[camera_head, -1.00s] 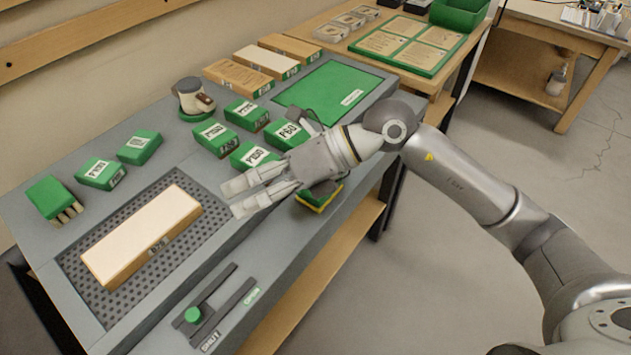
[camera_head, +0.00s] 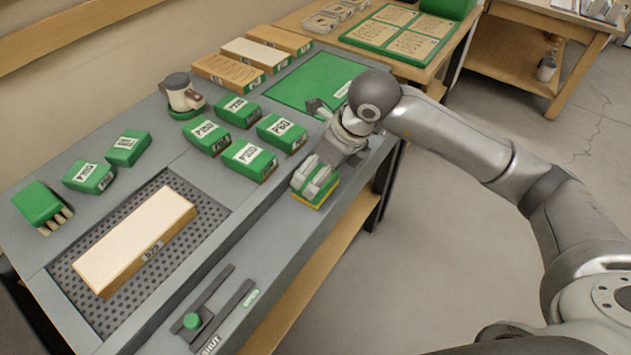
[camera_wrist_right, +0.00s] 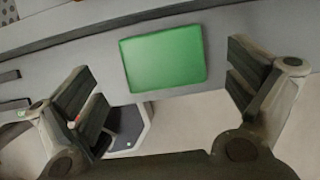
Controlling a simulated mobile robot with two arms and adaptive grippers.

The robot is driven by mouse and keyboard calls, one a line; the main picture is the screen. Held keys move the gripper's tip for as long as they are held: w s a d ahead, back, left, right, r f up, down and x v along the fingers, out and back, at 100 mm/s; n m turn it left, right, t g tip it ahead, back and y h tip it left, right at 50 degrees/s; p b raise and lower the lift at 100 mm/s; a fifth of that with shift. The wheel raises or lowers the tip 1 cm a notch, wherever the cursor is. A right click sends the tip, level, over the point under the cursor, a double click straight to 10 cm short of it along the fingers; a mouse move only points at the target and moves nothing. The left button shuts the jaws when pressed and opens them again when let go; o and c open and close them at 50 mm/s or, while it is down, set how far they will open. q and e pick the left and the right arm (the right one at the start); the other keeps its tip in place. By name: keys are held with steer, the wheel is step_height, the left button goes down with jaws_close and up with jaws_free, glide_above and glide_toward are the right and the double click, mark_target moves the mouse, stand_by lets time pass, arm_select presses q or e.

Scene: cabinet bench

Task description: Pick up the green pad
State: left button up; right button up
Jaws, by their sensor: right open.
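The green pad (camera_head: 329,194), with a yellow lower layer, lies at the bench's front edge, right of the middle in the head view. My right gripper (camera_head: 315,178) is over it, and its fingers hide part of the pad. In the right wrist view the pad (camera_wrist_right: 163,58) is a plain green block ahead of the gripper, lying between the lines of the two fingers. The right gripper (camera_wrist_right: 160,80) is open there, with a clear gap on each side of the pad. My left gripper is not in view.
Several labelled green boxes (camera_head: 248,157) stand just behind and left of the gripper. A green mat (camera_head: 315,82) lies farther back. A wooden block (camera_head: 135,240) rests on the perforated plate at left. The bench's front edge drops to open floor (camera_head: 440,240).

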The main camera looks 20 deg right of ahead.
mark_target(313, 176)
steer(key=x, duration=0.4)
steer(key=shift+w+f+p, duration=0.25)
steer(key=shift+p, duration=0.15)
steer(key=c, duration=1.1)
steer(key=shift+o, duration=0.2)
steer(key=shift+r, duration=0.15)
steer(key=shift+r, duration=0.65)
steer(key=s+r, duration=0.1)
steer(key=r, duration=0.1)
steer(key=s+r, duration=0.1)
steer(key=r, duration=0.1)
steer(key=s+r+b, duration=0.1)
steer(key=s+r, duration=0.1)
steer(key=shift+d+r, duration=0.3)
steer(key=s+d+r+b, duration=0.1)
steer(key=s+r, duration=0.4)
steer(key=s, duration=0.5)
